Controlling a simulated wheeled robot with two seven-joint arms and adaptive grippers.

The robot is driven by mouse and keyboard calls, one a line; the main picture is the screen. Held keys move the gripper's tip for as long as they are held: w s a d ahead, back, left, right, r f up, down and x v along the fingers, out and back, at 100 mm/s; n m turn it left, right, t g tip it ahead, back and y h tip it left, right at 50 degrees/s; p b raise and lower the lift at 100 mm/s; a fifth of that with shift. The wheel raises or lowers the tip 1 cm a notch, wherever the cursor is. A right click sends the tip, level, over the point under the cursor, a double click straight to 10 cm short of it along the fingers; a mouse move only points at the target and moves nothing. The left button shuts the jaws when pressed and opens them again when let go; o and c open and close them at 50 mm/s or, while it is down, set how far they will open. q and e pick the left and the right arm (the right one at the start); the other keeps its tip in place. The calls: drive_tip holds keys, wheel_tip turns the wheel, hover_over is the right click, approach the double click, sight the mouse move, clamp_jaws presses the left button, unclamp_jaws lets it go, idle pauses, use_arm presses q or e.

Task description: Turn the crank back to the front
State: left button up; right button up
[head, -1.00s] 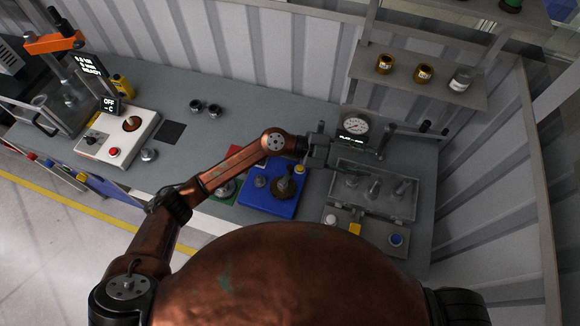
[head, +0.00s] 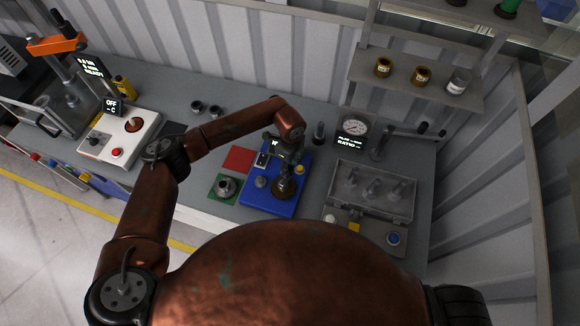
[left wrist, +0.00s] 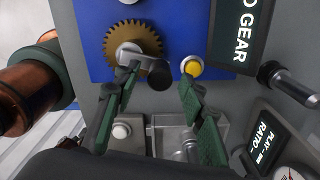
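The blue plate (head: 262,203) on the bench bears a brass gear (head: 283,188), which also shows in the left wrist view (left wrist: 144,36). There, a short metal crank (left wrist: 140,60) reaches from the gear's hub to a dark knob (left wrist: 161,74). My left gripper (head: 287,174) is over the plate, its fingers pointing down. In the left wrist view its green fingers (left wrist: 158,86) are apart, with the knob between their tips and gaps visible on both sides. The gripper hides part of the crank in the head view. My right gripper is not in view.
A yellow button (left wrist: 192,67) is close to one fingertip. A black-topped post (head: 319,132), a gauge (head: 355,128) and a larger lever (head: 408,134) stand to the right. A grey tray (head: 345,208) is beside the plate.

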use_arm(q)
drive_tip(key=shift+f, duration=0.75)
drive_tip(key=shift+c, duration=0.5)
clamp_jaws()
